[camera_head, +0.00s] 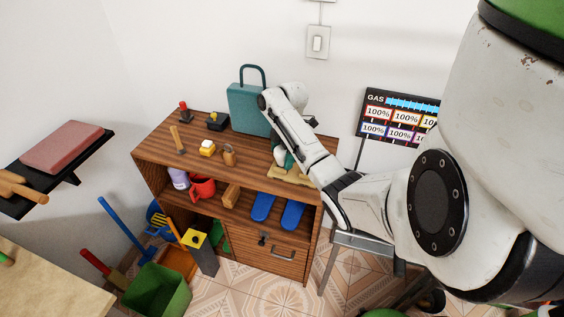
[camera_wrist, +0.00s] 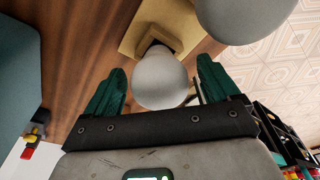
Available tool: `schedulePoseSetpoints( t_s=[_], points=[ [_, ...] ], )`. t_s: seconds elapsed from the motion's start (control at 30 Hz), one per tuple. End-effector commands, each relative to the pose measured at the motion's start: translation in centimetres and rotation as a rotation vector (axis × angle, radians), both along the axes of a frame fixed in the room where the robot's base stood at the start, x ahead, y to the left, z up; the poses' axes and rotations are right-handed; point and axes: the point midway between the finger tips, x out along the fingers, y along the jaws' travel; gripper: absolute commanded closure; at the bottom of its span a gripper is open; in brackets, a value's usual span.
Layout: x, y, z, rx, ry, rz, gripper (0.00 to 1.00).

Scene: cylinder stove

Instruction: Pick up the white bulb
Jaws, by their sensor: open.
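A white bulb (camera_wrist: 160,80) shows in the wrist view, its round end toward the camera, in front of a square light-wood piece (camera_wrist: 150,40). My gripper (camera_wrist: 160,88) is open, with one teal finger on each side of the bulb. I cannot tell whether the fingers touch it. A second white rounded thing (camera_wrist: 243,14), possibly another bulb, is cut off at the top right.
The wooden cabinet (camera_head: 255,157) also bears a teal case (camera_head: 246,108) just left of my arm, and several small items farther left. Blue slippers (camera_head: 291,215) and a red mug (camera_head: 201,188) are on its shelf. A gas price board (camera_head: 377,115) stands to the right.

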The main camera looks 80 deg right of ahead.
Motion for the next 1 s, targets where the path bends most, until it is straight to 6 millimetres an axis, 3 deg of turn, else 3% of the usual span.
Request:
schedulePoseSetpoints(
  t_s=[0.23, 0.83, 1.0],
  points=[
    [0.02, 0.00, -0.11, -0.001, -0.001, 0.000, 0.12],
    [0.03, -0.01, -0.07, -0.001, -0.001, 0.000, 0.70],
    [0.03, -0.03, -0.05, -0.001, 0.000, 0.000, 0.70]
  ],
)
